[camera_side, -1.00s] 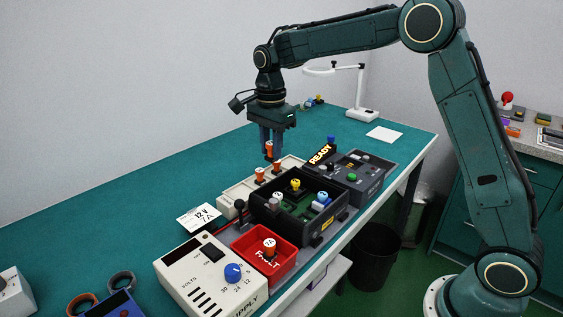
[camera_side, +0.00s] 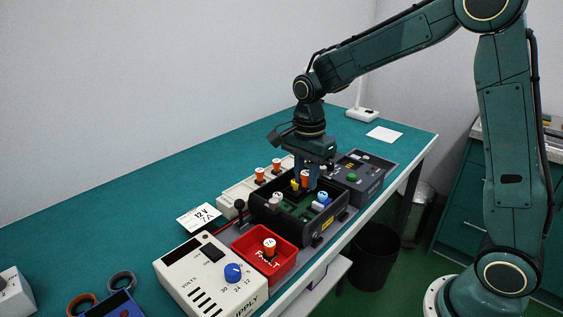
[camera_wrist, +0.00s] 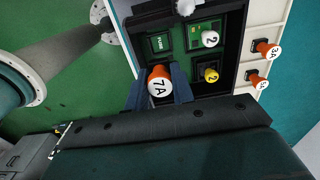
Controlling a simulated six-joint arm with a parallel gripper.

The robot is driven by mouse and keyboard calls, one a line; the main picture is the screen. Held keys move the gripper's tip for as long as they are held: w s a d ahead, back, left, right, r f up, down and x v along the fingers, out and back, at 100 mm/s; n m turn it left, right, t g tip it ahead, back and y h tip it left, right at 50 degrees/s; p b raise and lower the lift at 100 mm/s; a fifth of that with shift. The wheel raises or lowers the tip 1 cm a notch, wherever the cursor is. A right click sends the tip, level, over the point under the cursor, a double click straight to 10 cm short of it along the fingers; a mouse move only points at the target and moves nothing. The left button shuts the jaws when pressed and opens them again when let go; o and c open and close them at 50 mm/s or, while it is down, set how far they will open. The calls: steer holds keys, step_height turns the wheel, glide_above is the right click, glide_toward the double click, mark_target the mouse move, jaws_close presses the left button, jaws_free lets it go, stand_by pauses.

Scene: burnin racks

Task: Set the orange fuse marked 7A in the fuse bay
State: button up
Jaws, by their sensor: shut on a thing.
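My gripper (camera_side: 306,184) is shut on an orange fuse with a white top marked 7A (camera_wrist: 160,86). In the side view the held fuse (camera_side: 306,176) shows between the fingers, over the far part of a black open box (camera_side: 327,235). I cannot tell how high its lower end is or whether it touches anything. The box has green boards inside with a yellow fuse (camera_wrist: 210,75) and a white fuse (camera_wrist: 209,39). A blue-and-white fuse (camera_side: 322,200) is in its right part.
A cream rack (camera_side: 232,196) behind the box holds orange fuses (camera_wrist: 265,49). A red bin marked FAULT (camera_side: 285,262) holds another orange 7A fuse (camera_side: 269,246). A dark control panel (camera_side: 365,170) adjoins the box's far end. A card (camera_side: 199,216) reads 12 V 7A.

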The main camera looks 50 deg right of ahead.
steer(key=shift+f, duration=0.1)
steer(key=shift+f, duration=4.35)
steer(key=shift+f, duration=0.55)
steer(key=o, duration=1)
steer(key=shift+r, duration=0.2)
steer(key=shift+r, duration=2.35)
steer(key=shift+r, duration=0.1)
steer(key=shift+r, duration=1.9)
